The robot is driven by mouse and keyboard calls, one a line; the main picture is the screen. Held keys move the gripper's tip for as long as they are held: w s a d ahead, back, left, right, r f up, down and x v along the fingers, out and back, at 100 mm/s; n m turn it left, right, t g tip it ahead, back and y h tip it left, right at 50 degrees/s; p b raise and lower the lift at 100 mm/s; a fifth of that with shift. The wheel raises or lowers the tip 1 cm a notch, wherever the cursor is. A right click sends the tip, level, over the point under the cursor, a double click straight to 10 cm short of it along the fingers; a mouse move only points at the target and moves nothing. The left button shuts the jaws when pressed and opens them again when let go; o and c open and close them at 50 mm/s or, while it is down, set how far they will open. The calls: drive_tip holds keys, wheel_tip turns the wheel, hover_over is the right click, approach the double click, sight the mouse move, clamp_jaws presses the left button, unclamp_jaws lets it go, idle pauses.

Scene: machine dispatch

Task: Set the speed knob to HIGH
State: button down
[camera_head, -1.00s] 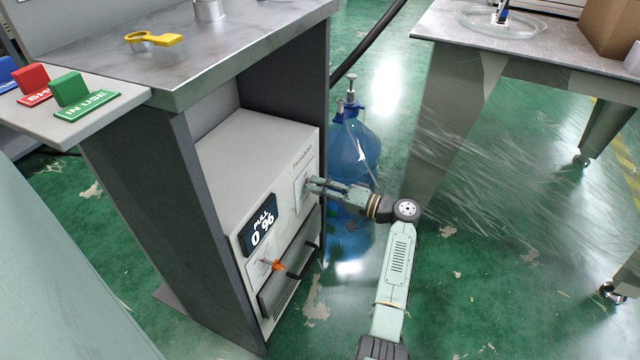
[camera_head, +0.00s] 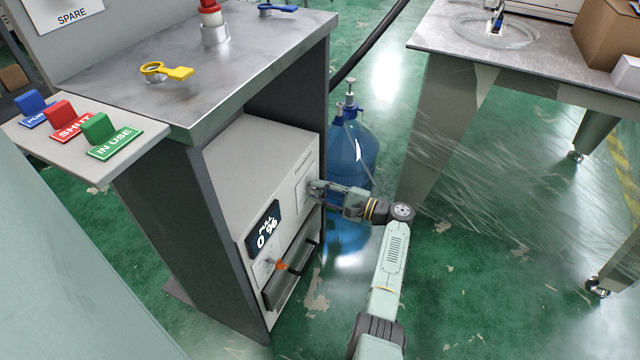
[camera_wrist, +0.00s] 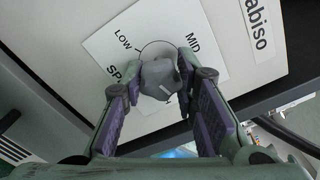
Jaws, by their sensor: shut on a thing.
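The grey speed knob (camera_wrist: 158,78) sits on a white dial plate (camera_wrist: 112,42) in the wrist view. LOW is printed at its upper left and MID at its upper right. A HIGH label is not visible. A short pale mark shows low on the knob; I cannot tell the setting surely. My gripper (camera_wrist: 160,84) is closed around the knob, one finger on each side. In the head view my gripper (camera_head: 314,188) reaches the upper right of the machine's front (camera_head: 236,223) and hides the knob.
A blue bottle (camera_head: 356,150) stands close behind my gripper. Open green floor (camera_head: 455,290) lies right of my arm.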

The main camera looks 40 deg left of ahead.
drive_tip(key=m+p, duration=0.3)
drive_tip(key=m, duration=0.2)
drive_tip(key=shift+r, duration=0.15)
drive_tip(key=shift+m+p, duration=0.9)
drive_tip(key=shift+m, duration=0.9)
drive_tip(key=shift+f, duration=0.2)
drive_tip(key=c, duration=1.2)
unclamp_jaws()
drive_tip(key=shift+c, duration=0.2)
drive_tip(key=shift+d, duration=0.15)
drive_tip(key=v, duration=1.1)
drive_tip(key=shift+w+d, duration=0.2)
drive_tip(key=shift+d, duration=0.2)
